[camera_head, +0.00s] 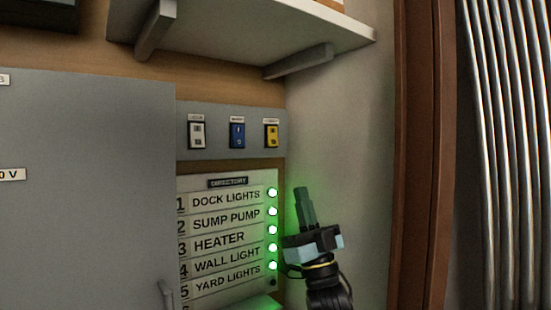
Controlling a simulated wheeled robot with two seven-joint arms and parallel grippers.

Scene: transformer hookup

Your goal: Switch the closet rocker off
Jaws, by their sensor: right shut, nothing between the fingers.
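Three rocker switches sit in a row on a grey strip: a white one (197,134), a blue one (237,135) and a yellow-framed one (272,135). Each has a small label above it, too small to read surely, so I cannot tell which is the closet rocker. My right gripper (303,192) is shut and empty, pointing up, below and to the right of the switches and apart from them. It is just right of the directory's green lights. My left gripper is not in view.
A directory panel (228,238) with several lit green lamps is below the switches. A grey cabinet door (90,190) fills the left. A white shelf (250,25) with brackets overhangs above. A brown door frame (420,150) and metal pipes (505,150) stand at right.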

